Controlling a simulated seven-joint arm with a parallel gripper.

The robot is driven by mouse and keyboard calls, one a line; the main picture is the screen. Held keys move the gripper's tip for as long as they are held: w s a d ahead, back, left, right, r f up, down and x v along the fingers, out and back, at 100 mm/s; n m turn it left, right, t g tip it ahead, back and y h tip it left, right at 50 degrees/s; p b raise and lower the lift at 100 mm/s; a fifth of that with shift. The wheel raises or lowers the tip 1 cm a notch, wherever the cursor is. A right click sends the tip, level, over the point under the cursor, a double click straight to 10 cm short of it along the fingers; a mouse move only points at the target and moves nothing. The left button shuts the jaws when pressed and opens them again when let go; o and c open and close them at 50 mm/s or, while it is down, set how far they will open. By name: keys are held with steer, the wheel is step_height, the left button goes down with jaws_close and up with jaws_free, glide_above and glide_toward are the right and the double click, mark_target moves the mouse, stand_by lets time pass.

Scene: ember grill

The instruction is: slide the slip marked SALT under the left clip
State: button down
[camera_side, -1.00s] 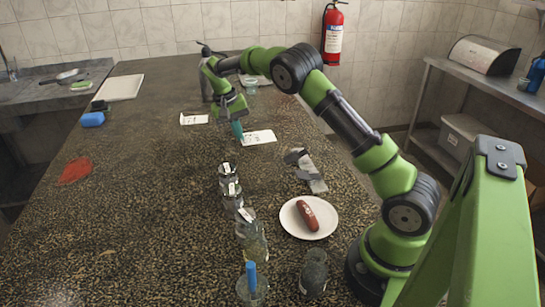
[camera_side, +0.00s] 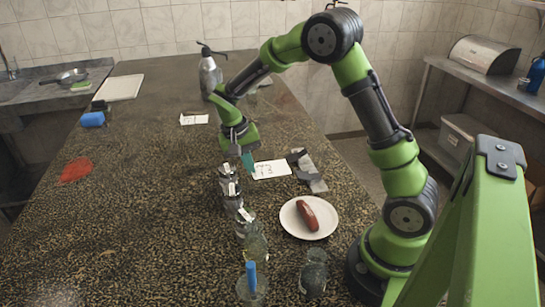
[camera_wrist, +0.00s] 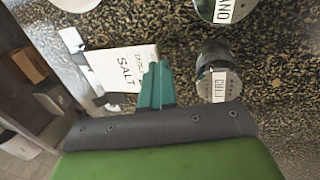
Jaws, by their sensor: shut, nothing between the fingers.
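The white slip marked SALT (camera_wrist: 125,70) lies flat on the counter; in the side view the slip (camera_side: 271,170) is close to the left side of the clip strip (camera_side: 315,183). Its edge is near a dark grey clip (camera_side: 296,155), and I cannot tell whether it is under it.
Several labelled jars stand left of and nearer than the slip, one jar (camera_wrist: 217,75) close beside my fingertips. A plate (camera_side: 290,222) with a sausage is in front of the strip. Another slip (camera_side: 194,119) lies farther back. A spray bottle (camera_side: 210,75) stands behind.

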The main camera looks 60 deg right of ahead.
mark_target(263, 171)
steer(key=shift+w+a+x, duration=0.1)
steer(key=shift+x, duration=0.8)
steer(key=shift+w+a+x, duration=0.15)
steer(key=shift+x, duration=0.7)
steer(key=shift+w+a+x, duration=0.1)
steer(key=shift+x, duration=0.8)
steer(key=shift+s+d+f, duration=0.1)
steer(key=shift+d+f, duration=0.05)
steer(key=shift+f, duration=0.1)
steer(key=shift+s+d+f, duration=0.15)
steer(key=shift+s+d, duration=1.2)
steer(key=shift+s, duration=0.05)
steer(key=c, duration=1.4)
jaws_free()
steer(key=shift+o, duration=0.2)
steer(key=shift+r, duration=3.5)
